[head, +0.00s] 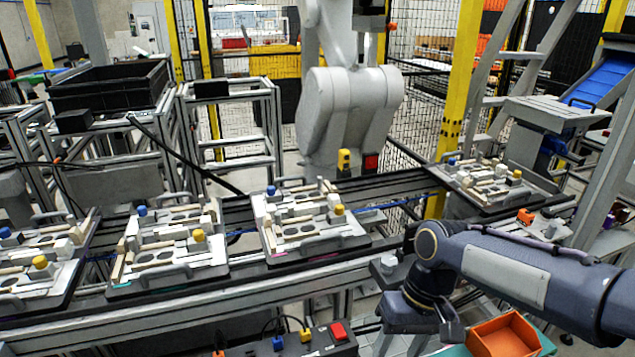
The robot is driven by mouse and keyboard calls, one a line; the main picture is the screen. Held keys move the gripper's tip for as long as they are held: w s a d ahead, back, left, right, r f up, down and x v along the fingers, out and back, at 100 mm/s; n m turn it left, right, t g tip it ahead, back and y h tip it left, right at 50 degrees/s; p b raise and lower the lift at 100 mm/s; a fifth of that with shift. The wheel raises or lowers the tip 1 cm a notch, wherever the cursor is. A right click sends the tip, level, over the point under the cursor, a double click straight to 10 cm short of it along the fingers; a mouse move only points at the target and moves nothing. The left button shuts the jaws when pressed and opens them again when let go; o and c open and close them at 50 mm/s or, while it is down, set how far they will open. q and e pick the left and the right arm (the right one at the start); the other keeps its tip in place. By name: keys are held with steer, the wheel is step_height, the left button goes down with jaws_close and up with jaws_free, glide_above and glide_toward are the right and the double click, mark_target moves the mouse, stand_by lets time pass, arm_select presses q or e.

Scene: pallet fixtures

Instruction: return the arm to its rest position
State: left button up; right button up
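My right arm (520,268) comes in from the right and reaches across to the near side of the conveyor. Its wrist is bent down, and the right gripper (428,325) hangs low beside the orange bin (508,338). The fingers are dark and partly hidden by the wrist, so I cannot tell whether they are open or shut. I see nothing clearly held. My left arm and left gripper are not in view.
Several pallet fixtures stand along the conveyor, including one at the middle (310,220) and one at the right (492,180). A control box with a red button (338,331) is at the bottom. A grey robot arm (345,110) stands behind the conveyor. A black crate (110,85) is at back left.

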steer(key=s+d+r+m+t, duration=0.1)
steer(key=s+d+t, duration=0.2)
steer(key=s, duration=0.3)
steer(key=s+d+m+t+y+p, duration=0.1)
steer(key=s+d+m+t, duration=0.1)
steer(key=s+d+t, duration=0.2)
steer(key=s, duration=0.3)
steer(key=shift+r, duration=0.35)
